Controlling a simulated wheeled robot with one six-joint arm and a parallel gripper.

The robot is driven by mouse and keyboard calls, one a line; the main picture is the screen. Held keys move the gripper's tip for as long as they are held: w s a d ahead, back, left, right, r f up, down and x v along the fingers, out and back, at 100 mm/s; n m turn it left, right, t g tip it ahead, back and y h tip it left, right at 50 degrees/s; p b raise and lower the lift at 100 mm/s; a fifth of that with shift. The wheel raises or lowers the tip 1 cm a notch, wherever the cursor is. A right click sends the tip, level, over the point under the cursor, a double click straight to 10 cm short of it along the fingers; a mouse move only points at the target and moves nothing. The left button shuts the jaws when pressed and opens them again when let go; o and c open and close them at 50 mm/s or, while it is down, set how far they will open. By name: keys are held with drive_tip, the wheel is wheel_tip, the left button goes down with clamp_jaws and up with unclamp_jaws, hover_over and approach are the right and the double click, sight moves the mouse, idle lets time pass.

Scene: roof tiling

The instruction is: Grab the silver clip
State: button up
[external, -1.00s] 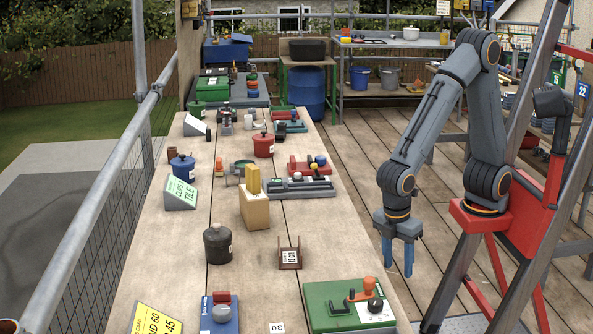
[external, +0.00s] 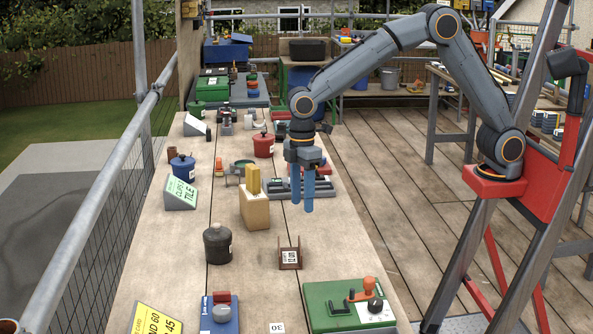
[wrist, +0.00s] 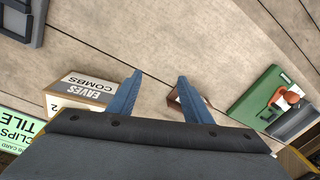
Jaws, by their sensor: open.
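My gripper (external: 302,206) hangs open and empty above the right half of the long workbench, fingers pointing down. In the wrist view its two blue fingers (wrist: 159,80) are apart, with bare wood between their tips. I cannot pick out a silver clip for certain in either view. A small pale curved piece (external: 258,124) lies far up the bench, too small to identify. A green sign reading CLIPS TILE (external: 181,192) stands at the bench's left side, and part of it shows in the wrist view (wrist: 18,132).
A tan box (external: 255,212), labelled EAVES COMBS in the wrist view (wrist: 82,88), stands left of my gripper. A brown holder (external: 289,266) and green case (external: 320,293) are nearer the camera. A dark lidded pot (external: 217,246) stands front left. A grey tray (external: 318,191) lies behind my gripper.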

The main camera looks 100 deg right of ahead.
drive_tip(key=w+d+r+m+t+p, duration=0.1)
drive_tip(key=w+d+r, duration=0.1)
drive_tip(key=w+d, duration=0.4)
drive_tip(key=w+d+r+t+p, duration=0.1)
drive_tip(key=w+d+r, duration=0.15)
drive_tip(key=d, duration=0.65)
drive_tip(key=m+t+b, duration=0.3)
drive_tip(key=b, duration=0.3)
hover_over(232, 171)
drive_tip(key=s+d, duration=0.1)
drive_tip(key=s, duration=0.2)
wheel_tip(232, 171, down, 5)
drive_tip(key=shift+h, duration=0.3)
drive_tip(key=shift+d+p+x, duration=0.15)
drive_tip(key=shift+p+x, duration=0.3)
drive_tip(key=shift+x, duration=1.35)
drive_tip(key=shift+d+p+x, duration=0.1)
drive_tip(key=shift+p+x, duration=0.35)
drive_tip(key=shift+x, duration=1.35)
drive_tip(key=c, duration=1.1)
drive_tip(key=shift+c, duration=0.2)
